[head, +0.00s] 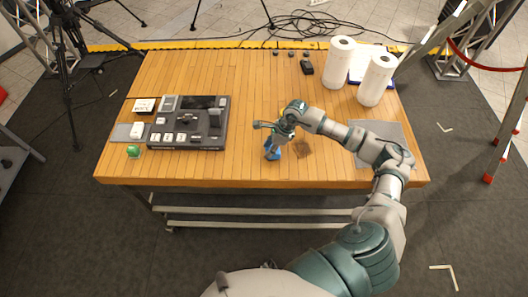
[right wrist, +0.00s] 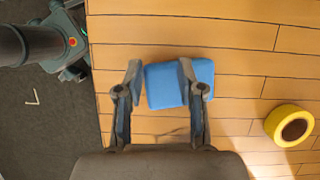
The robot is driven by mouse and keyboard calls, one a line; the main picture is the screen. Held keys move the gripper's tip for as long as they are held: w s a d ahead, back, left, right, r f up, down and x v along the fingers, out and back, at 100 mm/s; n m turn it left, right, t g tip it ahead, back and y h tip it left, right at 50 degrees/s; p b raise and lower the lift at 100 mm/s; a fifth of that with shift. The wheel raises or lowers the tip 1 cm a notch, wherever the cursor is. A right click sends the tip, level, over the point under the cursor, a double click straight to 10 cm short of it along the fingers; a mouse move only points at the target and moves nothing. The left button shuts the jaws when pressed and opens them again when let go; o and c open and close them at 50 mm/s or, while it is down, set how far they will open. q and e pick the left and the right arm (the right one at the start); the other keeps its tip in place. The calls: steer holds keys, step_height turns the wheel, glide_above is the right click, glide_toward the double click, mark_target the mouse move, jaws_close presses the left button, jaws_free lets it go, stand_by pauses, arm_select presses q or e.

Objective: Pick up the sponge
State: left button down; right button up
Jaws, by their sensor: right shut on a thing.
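The blue sponge (right wrist: 165,86) is between the two fingers of my right gripper (right wrist: 160,76) in the right wrist view, with part of it reaching past the right finger. In the head view the sponge (head: 273,155) shows as a small blue patch under my right gripper (head: 271,149), near the table's front edge. My right gripper points down and is shut on the sponge. The sponge is at or close to the wooden tabletop; I cannot tell if it touches. My left gripper is in neither view.
A yellow tape roll (right wrist: 291,125) lies to the right in the wrist view. On the wooden table (head: 250,85) are a dark device tray (head: 217,143), a green item (head: 133,152), and two paper towel rolls (head: 338,62) (head: 377,80). The table's middle is clear.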

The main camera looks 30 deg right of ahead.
steer(key=s+d+b, duration=0.1)
steer(key=s+d, duration=0.1)
steer(key=d, duration=0.1)
steer(key=s+d+b, duration=0.1)
steer(key=s+d, duration=0.2)
steer(key=s+d+r+b, duration=0.1)
steer(key=s+d, duration=0.1)
steer(key=d, duration=0.2)
steer(key=shift+s+d, duration=0.1)
steer(key=shift+s, duration=0.25)
jaws_close()
steer(key=shift+s+d+r, duration=0.15)
steer(key=shift+s+d, duration=0.25)
steer(key=shift+d, duration=0.1)
jaws_free()
steer(key=shift+a, duration=0.1)
steer(key=o, duration=1.5)
